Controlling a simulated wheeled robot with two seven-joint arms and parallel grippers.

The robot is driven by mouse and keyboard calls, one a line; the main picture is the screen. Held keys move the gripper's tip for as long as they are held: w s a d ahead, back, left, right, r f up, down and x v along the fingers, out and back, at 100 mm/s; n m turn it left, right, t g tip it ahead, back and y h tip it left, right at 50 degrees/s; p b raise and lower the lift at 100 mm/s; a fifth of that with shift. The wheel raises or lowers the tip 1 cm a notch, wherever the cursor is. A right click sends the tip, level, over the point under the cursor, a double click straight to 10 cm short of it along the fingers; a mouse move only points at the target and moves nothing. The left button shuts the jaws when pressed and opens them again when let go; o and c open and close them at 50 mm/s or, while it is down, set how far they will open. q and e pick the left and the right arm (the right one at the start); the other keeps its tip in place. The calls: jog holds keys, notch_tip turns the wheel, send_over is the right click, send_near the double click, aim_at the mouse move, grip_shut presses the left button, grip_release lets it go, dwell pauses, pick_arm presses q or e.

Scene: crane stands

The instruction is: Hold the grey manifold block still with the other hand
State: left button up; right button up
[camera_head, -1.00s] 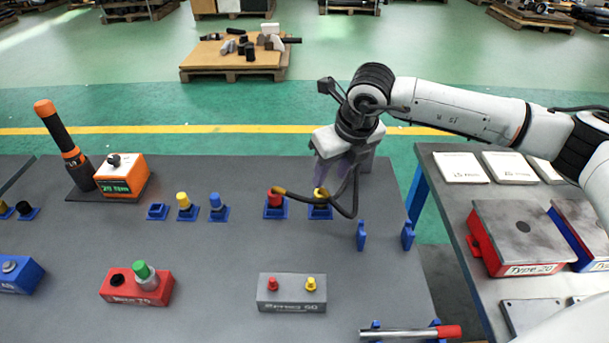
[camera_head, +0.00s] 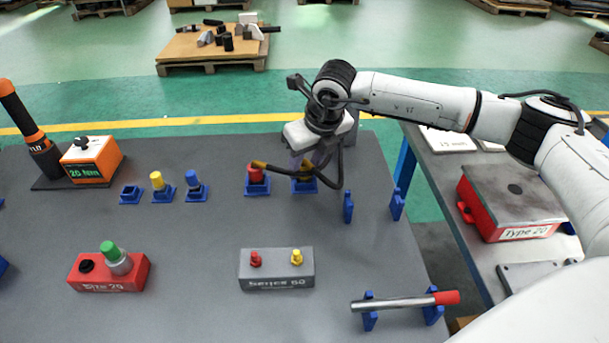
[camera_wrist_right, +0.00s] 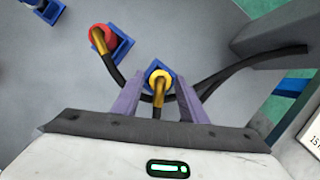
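The grey manifold block (camera_head: 262,282) lies on the dark table, with a red fitting (camera_head: 256,258) and a yellow fitting (camera_head: 297,257) on top. Nothing touches it. My right gripper (camera_head: 304,165) is behind it, over a blue holder (camera_head: 305,187) at the back of the table. In the right wrist view my right gripper's purple fingers (camera_wrist_right: 164,92) stand apart on either side of a yellow ring fitting (camera_wrist_right: 160,75), with gaps showing. A black hose with amber ends runs near the fingers and partly hides them in the head view. My left gripper is out of view.
A red fitting (camera_head: 255,174) sits in a neighbouring blue holder. A red-handled bar (camera_head: 400,303) rests on blue stands to the block's right. A red block with a green-topped part (camera_head: 110,272) lies to its left. Bare table surrounds the grey block.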

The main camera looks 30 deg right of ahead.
aim_at(306, 159)
jog(key=c, duration=0.9)
jog(key=shift+r, duration=0.1)
jog(key=shift+c, duration=0.4)
jog(key=shift+r+p, duration=0.65)
jog(key=shift+r, duration=0.35)
jog(key=shift+r+p, duration=0.75)
jog(key=shift+r, duration=0.65)
